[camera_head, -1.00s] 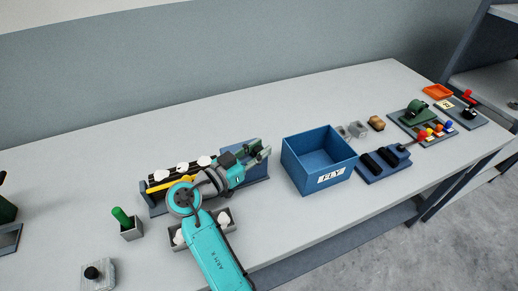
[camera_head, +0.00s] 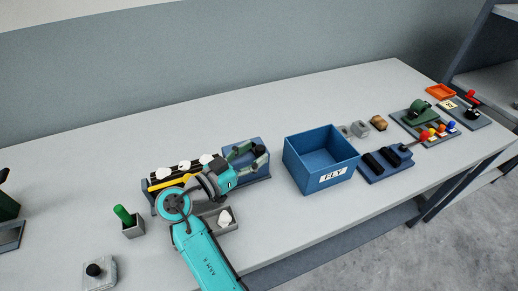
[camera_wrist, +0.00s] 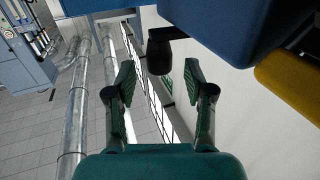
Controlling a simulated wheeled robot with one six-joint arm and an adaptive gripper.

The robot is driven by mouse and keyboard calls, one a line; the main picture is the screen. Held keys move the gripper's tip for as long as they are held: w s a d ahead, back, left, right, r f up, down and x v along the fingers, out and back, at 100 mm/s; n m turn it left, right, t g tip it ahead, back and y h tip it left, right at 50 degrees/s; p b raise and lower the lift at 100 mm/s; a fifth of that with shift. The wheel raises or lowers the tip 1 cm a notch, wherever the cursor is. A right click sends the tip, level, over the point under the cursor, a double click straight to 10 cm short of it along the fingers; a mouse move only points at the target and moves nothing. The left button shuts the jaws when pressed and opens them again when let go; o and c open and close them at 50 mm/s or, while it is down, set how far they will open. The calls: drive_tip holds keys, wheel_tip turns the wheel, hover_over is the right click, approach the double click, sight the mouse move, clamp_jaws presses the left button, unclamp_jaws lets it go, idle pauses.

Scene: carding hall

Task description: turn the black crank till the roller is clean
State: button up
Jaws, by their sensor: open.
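The black roller (camera_head: 193,170) lies in a blue frame (camera_head: 262,176) at the middle left of the bench, with several white fluff tufts (camera_head: 206,159) on top. A yellow bar (camera_head: 170,182) runs along its front. My gripper (camera_head: 246,158) is at the right end of the frame, its fingers spread. In the wrist view, my gripper (camera_wrist: 159,85) is open and empty. A black knob, seemingly the crank handle (camera_wrist: 160,57), shows ahead between the fingertips, with gaps on both sides. My arm hides part of the roller, and the head view does not show the crank clearly.
A blue bin marked FLY (camera_head: 320,160) stands right of the frame. A grey tray (camera_head: 222,229) with white fluff sits in front, partly behind my arm. A green-handled tool in a holder (camera_head: 133,230) stands to the left. The bench behind the frame is clear.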

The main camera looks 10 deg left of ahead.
drive_tip(key=v, duration=0.9)
